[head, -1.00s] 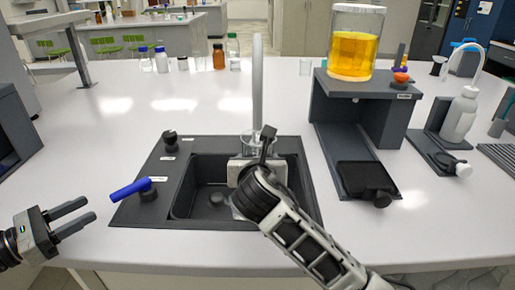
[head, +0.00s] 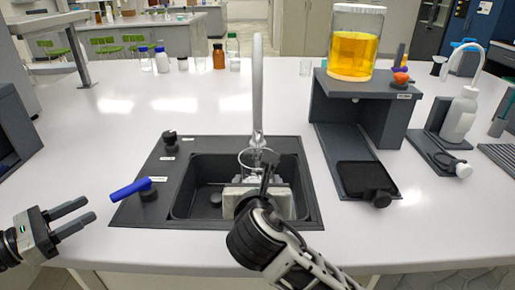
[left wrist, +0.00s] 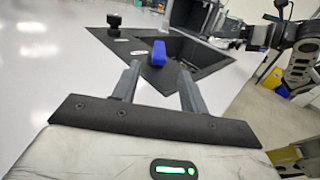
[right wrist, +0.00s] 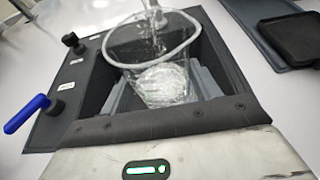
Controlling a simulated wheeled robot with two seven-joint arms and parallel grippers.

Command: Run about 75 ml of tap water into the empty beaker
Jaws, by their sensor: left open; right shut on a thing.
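The clear glass beaker (right wrist: 158,75) is between the fingers of my right gripper (head: 262,180), which is shut on it. It is held roughly upright over the sink basin (head: 182,205), below the tap spout (head: 258,85). The spout end (right wrist: 150,8) is over the beaker's far rim in the right wrist view. Glints blur the beaker's inside, so I cannot tell whether it holds water or whether water is running. The blue tap lever (head: 130,189) is left of the basin. My left gripper (head: 92,212) is open and empty, left of the lever, which lies beyond its fingertips in the left wrist view (left wrist: 159,54).
A black knob (head: 170,138) stands behind the lever on the sink surround. A dark stand (head: 362,110) with a jar of orange liquid (head: 355,50) and a wash bottle (head: 460,115) are to the right.

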